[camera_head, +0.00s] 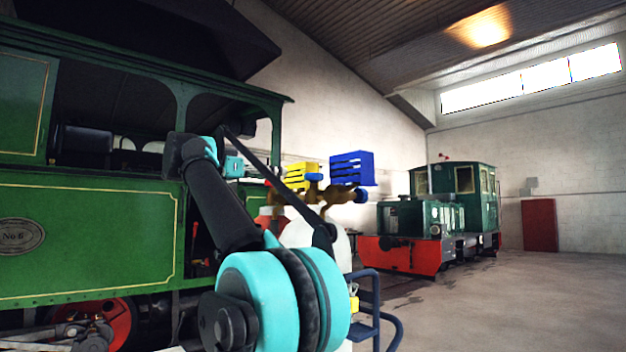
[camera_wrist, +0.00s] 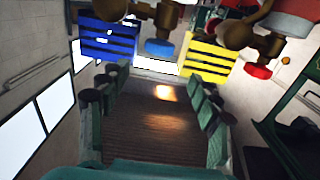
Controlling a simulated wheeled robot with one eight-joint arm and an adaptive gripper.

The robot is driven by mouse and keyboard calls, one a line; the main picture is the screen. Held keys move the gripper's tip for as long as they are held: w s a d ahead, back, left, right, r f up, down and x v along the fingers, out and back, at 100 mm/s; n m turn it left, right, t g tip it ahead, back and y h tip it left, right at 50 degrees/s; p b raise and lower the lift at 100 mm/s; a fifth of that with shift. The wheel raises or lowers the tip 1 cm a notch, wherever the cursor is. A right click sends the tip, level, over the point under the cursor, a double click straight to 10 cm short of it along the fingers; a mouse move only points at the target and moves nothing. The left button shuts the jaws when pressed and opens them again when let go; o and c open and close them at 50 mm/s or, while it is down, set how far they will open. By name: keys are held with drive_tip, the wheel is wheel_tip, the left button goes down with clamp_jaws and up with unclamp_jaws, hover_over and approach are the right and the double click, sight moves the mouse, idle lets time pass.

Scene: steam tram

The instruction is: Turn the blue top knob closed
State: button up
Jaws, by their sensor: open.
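A blue top knob (camera_head: 314,177) sits on brown valve fittings (camera_head: 340,197) above the gas bottles. In the wrist view, where the scene appears upside down, the blue top knob (camera_wrist: 158,47) shows beyond and between my finger pads. A second blue knob (camera_head: 361,195) faces sideways at the right end of the fittings. My gripper (camera_wrist: 157,105) is open, with nothing between its dark and teal fingers. It is apart from the knob. In the head view my arm is bent up at left of the valves, and the fingertips are hard to make out.
A blue slatted block (camera_head: 352,168) and a yellow one (camera_head: 301,176) stand close behind the valves. A red knob (camera_wrist: 257,71) is beside them. A blue tubular rail (camera_head: 375,310) stands in front. A green tram (camera_head: 90,230) fills the left; open floor lies right.

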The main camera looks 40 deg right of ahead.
sight(306, 177)
drive_tip(key=d, duration=0.5)
drive_tip(key=w+d, duration=0.1)
drive_tip(key=d, duration=0.9)
drive_tip(key=shift+w+d, duration=0.15)
drive_tip(key=shift+d, duration=0.15)
drive_tip(key=c, duration=0.9)
